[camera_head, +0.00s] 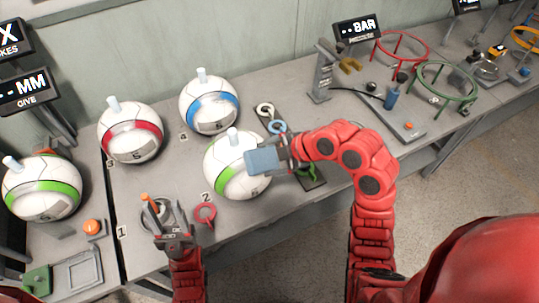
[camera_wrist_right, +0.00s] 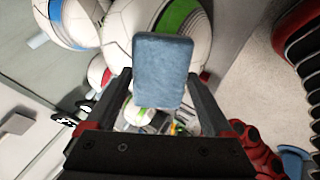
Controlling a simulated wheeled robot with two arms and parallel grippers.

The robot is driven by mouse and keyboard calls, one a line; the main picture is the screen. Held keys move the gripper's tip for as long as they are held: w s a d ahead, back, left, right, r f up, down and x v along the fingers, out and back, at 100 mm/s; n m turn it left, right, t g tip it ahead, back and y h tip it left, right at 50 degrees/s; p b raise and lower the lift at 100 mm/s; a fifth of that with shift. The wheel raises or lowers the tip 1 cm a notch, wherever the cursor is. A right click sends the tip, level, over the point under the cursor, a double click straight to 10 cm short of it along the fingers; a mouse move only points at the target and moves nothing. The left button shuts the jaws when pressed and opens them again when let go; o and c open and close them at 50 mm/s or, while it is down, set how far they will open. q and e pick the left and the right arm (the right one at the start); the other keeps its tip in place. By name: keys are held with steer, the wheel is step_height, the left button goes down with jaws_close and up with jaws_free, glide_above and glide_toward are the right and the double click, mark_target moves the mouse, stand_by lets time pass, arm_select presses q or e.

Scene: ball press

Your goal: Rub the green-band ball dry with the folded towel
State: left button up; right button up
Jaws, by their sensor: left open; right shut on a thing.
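The folded towel (camera_head: 263,161) is a small blue-grey pad. My right gripper (camera_head: 285,157) is shut on it and holds it against or just in front of the right side of a white ball with a green band (camera_head: 222,160); I cannot tell whether they touch. In the right wrist view the towel (camera_wrist_right: 162,65) stands between the fingers and hides part of that ball (camera_wrist_right: 120,28). A white plug sticks up from the ball's top. My left gripper (camera_head: 166,216) is open and empty, low at the left by a round grey holder (camera_head: 157,209) with an orange piece.
A red-band ball (camera_head: 130,132) and a blue-band ball (camera_head: 209,106) stand behind. Another green-band ball (camera_head: 41,188) sits at the far left. A red ring tag (camera_head: 205,212) lies near my left gripper. Coloured hoops, including a red one (camera_head: 401,46), stand at the right.

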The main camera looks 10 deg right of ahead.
steer(key=shift+w+d+f+b, duration=0.1)
steer(key=shift+w+d+b, duration=0.35)
steer(key=shift+w, duration=0.3)
steer(key=shift+w+d, duration=0.3)
steer(key=shift+w, duration=0.2)
steer(key=shift+s+a, duration=0.4)
steer(key=shift+s, duration=0.3)
steer(key=shift+s+a+p, duration=0.4)
steer(key=shift+s, duration=0.25)
steer(key=shift+w+d+b, duration=0.45)
steer(key=shift+w+b, duration=0.05)
steer(key=shift+w, duration=0.25)
steer(key=shift+w+d, duration=0.35)
steer(key=shift+w, duration=0.25)
steer(key=shift+s+a, duration=0.35)
steer(key=shift+s, duration=0.3)
steer(key=shift+s+a+p, duration=0.35)
steer(key=shift+s+a, duration=0.15)
steer(key=shift+s, duration=0.2)
